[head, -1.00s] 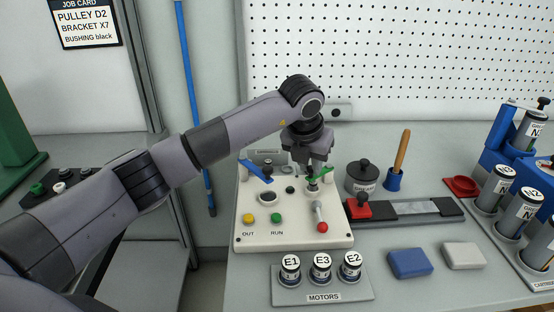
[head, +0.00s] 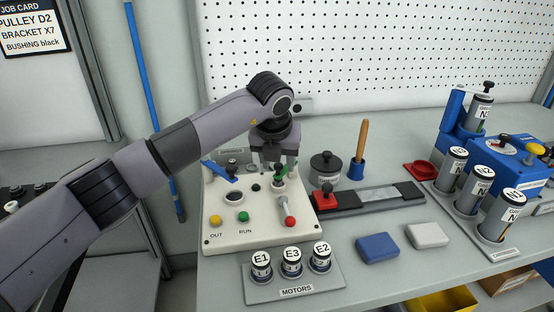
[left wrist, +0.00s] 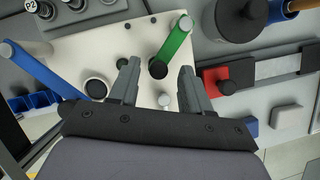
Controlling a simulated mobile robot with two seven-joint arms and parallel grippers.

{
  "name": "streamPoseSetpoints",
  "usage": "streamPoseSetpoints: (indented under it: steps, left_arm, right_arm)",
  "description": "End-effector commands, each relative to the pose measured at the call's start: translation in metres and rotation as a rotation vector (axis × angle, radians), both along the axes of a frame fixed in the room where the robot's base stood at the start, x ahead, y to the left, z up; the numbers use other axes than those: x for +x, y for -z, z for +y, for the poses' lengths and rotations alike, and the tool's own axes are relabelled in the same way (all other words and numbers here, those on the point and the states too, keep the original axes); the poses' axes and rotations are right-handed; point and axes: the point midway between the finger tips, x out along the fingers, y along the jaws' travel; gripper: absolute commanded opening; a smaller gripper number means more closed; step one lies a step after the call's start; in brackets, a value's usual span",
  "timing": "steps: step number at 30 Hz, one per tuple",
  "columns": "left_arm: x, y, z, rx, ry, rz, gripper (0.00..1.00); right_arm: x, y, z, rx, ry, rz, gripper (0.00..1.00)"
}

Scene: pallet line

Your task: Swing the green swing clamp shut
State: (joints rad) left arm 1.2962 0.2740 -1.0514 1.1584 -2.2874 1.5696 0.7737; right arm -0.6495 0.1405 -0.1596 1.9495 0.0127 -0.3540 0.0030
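The green swing clamp (left wrist: 175,45) is a green bar with a light pivot cap at one end and a black knob at the other, on a cream fixture box (head: 222,233). In the head view the clamp (head: 284,170) is partly hidden by my left gripper (head: 275,162), which points down over it. In the left wrist view the fingers of my left gripper (left wrist: 158,82) are apart, one on each side of the black knob end. Whether they touch the knob I cannot tell. My right gripper is not in view.
A blue clamp (head: 220,171) sits on the box's left side. A lever with a red knob (head: 290,221) and yellow and green buttons are in front. A motor rack (head: 292,283) lies in front.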

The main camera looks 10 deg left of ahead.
Motion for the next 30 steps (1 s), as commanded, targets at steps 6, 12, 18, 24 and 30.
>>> streamPoseSetpoints:
  steps: [6, 12, 18, 24, 30]
  left_arm:
    - [0.000, 0.000, 0.000, 0.000, 0.001, 0.001, 0.48]
    - [-0.004, -0.011, 0.000, 0.000, 0.001, -0.001, 0.48]
    - [-0.017, -0.042, -0.001, 0.000, 0.002, -0.004, 0.48]
    - [-0.026, -0.062, -0.001, 0.000, 0.001, -0.002, 0.48]
    - [-0.028, -0.066, -0.001, 0.000, 0.001, 0.001, 0.48]
  right_arm:
    - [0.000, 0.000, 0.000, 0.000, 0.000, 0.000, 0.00]
    - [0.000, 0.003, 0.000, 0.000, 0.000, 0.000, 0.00]
    - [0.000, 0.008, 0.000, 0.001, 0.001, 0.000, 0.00]
    - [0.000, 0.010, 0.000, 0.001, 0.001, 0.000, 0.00]
    - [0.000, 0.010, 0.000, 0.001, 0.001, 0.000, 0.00]
